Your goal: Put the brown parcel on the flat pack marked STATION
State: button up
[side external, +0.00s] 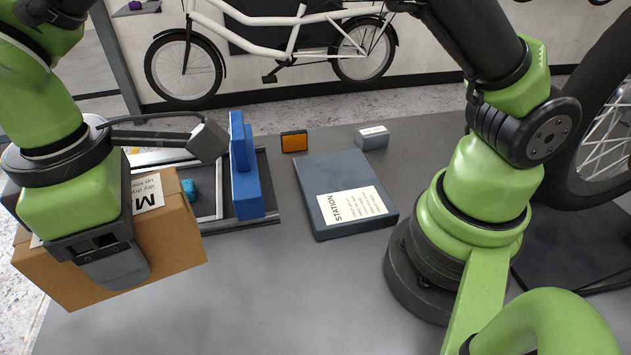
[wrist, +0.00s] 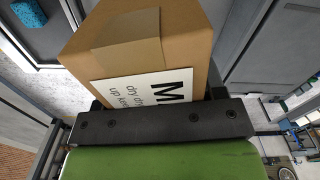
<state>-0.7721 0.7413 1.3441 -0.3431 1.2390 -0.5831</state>
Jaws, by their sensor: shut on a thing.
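The brown parcel (side external: 165,245) is a cardboard box with a white label, at the left in the side view. My gripper (side external: 112,262) is shut on it, with one finger showing against its near face. The parcel hangs at the table's left edge, tilted in the picture; any gap below it is hard to judge. In the wrist view the parcel (wrist: 185,60) fills the middle, its label partly hidden by the gripper's bar. The flat pack marked STATION (side external: 325,170) is a dark grey slab with a white label, lying on the table right of centre. Nothing lies on it.
A grey tray (side external: 262,165) with a blue upright piece (side external: 246,185) and a light blue item (side external: 189,188) lies between parcel and flat pack. An orange block (side external: 294,141) and a small grey box (side external: 372,138) stand behind the flat pack. The front table is clear.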

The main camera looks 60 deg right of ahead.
notch_tip(320, 180, up, 2)
jog(key=shift+r, duration=0.1)
jog(key=w+d, duration=0.3)
jog(key=d, duration=0.6)
jog(key=m, duration=0.3)
send_over(341, 183)
jog(key=shift+f, duration=7.6)
jog(key=shift+f, duration=0.1)
jog(key=o, duration=1.5)
jog(key=shift+o, duration=0.2)
